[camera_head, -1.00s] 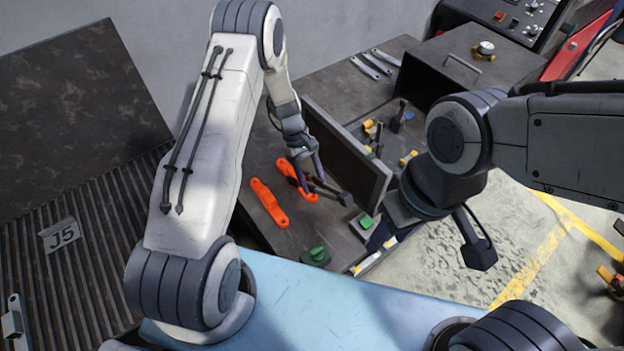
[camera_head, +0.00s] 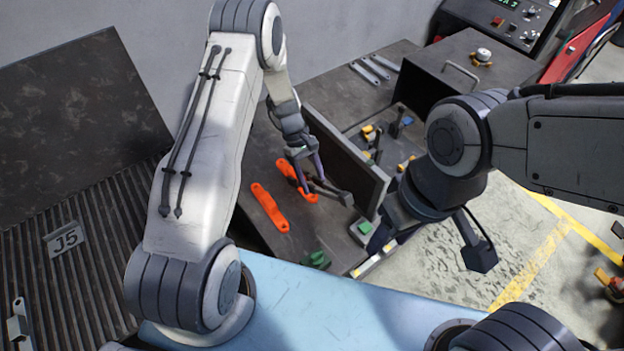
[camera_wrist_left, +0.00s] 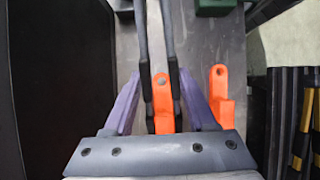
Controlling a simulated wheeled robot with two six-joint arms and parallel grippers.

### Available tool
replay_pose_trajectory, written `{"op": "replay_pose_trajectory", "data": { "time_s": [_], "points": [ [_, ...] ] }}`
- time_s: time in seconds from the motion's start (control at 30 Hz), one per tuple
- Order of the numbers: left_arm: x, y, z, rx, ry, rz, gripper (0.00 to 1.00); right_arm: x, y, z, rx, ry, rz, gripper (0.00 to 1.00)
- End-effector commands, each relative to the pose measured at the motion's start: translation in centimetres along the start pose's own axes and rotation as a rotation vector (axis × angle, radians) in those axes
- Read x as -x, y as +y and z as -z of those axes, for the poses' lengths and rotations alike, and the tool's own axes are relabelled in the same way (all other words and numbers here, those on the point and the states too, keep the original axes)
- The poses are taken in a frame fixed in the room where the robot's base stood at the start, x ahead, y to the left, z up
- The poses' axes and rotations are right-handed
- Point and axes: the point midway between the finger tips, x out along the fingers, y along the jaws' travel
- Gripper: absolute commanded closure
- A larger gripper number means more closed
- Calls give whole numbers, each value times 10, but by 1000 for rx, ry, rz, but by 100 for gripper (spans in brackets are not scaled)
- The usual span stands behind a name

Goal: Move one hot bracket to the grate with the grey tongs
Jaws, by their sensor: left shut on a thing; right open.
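Two orange glowing brackets lie on the dark bench in the head view: one in the open (camera_head: 269,208), the other (camera_head: 309,196) partly under my left gripper (camera_head: 307,176). My left gripper is shut on the grey tongs (camera_head: 331,190). In the left wrist view the tongs' two dark arms (camera_wrist_left: 142,45) run up between my purple fingers, with one bracket (camera_wrist_left: 161,95) between them; I cannot tell whether they clamp it. The other bracket (camera_wrist_left: 219,90) lies to the right, apart. The ribbed dark grate (camera_head: 90,240) is at left. My right gripper (camera_head: 388,235) is open, partly hidden.
A dark upright panel (camera_head: 345,160) stands close right of the tongs. A green object (camera_head: 316,260) sits at the bench's front.

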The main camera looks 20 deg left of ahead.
Motion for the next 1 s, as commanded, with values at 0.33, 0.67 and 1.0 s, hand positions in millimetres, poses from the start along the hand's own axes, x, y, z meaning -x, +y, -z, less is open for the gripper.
{"op": "replay_pose_trajectory", "data": {
  "time_s": [0.33,0.67,1.0],
  "points": [
    [30,0,-17,-1,0,-1,100,25,-2,1,2,0,0,50],
    [56,-1,-31,-1,0,-1,100,46,-3,2,-1,0,0,50],
    [78,-1,-43,-1,1,-1,100,62,-4,3,-3,0,0,50]
  ]
}}
